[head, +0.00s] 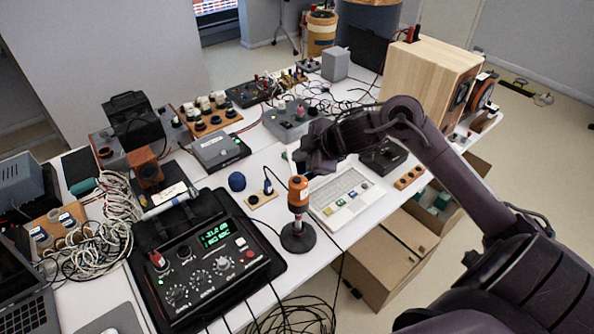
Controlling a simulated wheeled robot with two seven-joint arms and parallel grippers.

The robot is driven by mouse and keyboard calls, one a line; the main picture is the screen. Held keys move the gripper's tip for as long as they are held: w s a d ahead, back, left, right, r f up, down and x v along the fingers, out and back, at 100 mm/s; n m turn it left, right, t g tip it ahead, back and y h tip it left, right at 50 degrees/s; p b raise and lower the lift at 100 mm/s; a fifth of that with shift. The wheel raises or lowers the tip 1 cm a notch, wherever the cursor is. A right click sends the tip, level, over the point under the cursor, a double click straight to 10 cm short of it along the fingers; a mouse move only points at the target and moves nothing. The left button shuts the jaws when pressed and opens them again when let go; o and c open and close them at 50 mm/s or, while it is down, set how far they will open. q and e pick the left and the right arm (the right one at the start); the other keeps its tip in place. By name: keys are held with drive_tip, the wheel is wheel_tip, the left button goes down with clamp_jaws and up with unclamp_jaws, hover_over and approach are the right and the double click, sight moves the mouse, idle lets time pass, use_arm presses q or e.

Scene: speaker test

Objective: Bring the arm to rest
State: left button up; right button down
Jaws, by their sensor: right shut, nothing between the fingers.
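My right arm comes in from the right and reaches over the white table (268,160). My right gripper (298,163) is shut and empty, just behind and above an orange cylindrical device (298,194) on a round black base. I cannot tell whether the gripper touches anything there. The fingertips are small and dark in this view. My left gripper is not in view.
A black meter with a green display (216,236) is at the front left, near tangled white cables (82,255). A white keyboard-like panel (345,200) lies right of the orange device. A wooden speaker box (425,85) stands behind my arm. Cardboard boxes (385,255) are below the table edge.

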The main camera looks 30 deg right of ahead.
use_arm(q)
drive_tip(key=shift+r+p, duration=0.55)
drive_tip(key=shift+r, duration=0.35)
